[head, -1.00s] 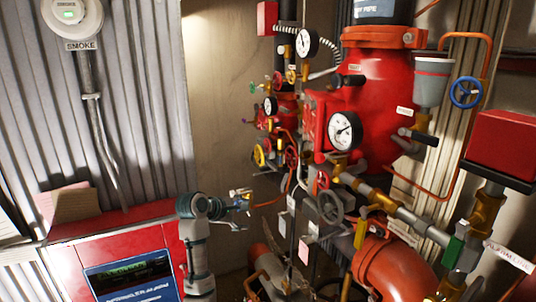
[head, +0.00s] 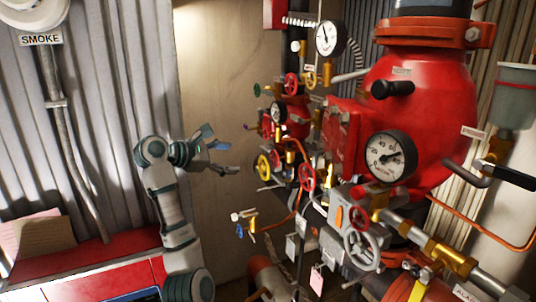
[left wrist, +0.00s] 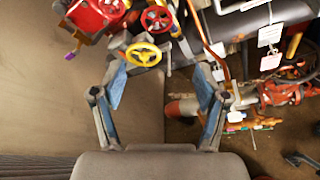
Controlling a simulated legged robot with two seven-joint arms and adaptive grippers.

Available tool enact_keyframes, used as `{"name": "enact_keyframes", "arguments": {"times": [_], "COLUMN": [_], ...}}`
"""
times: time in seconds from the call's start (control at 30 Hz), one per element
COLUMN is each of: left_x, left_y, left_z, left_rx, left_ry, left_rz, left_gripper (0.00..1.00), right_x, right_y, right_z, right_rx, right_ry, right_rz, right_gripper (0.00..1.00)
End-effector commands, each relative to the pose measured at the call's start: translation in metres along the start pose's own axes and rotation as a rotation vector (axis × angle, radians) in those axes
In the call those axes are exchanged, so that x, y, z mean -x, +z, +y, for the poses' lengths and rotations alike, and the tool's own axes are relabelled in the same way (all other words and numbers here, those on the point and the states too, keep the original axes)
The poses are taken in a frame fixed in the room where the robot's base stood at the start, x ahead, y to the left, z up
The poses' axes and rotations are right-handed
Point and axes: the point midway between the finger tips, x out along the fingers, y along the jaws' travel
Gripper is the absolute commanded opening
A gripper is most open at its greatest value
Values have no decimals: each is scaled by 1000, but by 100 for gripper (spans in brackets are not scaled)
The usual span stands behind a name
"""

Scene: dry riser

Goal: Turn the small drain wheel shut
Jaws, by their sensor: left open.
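Several small handwheels sit on the valve cluster. No readable label shows which one is the drain wheel. A yellow wheel (head: 263,167) is at the cluster's left side; it also shows near the top in the left wrist view (left wrist: 143,54). A red wheel (head: 307,177) is to its right, and a larger grey wheel (head: 362,246) is lower. My left gripper (head: 220,152) is open and empty, left of the yellow wheel and apart from it. In the left wrist view its fingers (left wrist: 162,88) are spread below the yellow wheel. My right gripper is out of view.
A big red valve body (head: 420,110) with a gauge (head: 391,156) fills the right. A blue-handled fitting (head: 243,220) juts out below the yellow wheel. A red cabinet (head: 90,270) stands at lower left. Hanging tags (left wrist: 270,45) are near the pipes. Bare wall lies behind the gripper.

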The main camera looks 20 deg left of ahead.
Motion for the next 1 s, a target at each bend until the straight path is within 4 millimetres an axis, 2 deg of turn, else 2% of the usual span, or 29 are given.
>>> {"name": "enact_keyframes", "arguments": {"times": [0.03,0.17,0.37,0.8,1.0], "left_x": [5,0,-20,-122,-155], "left_y": [4,6,2,1,4], "left_z": [4,3,6,9,8], "left_rx": [0,1,4,7,5], "left_ry": [17,12,9,5,9], "left_rz": [-2,-1,-2,-3,-4], "left_gripper": [74,74,74,74,74], "right_x": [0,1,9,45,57], "right_y": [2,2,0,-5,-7], "right_z": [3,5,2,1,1], "right_rx": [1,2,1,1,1], "right_ry": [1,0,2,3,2], "right_rz": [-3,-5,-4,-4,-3], "right_gripper": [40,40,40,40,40]}}
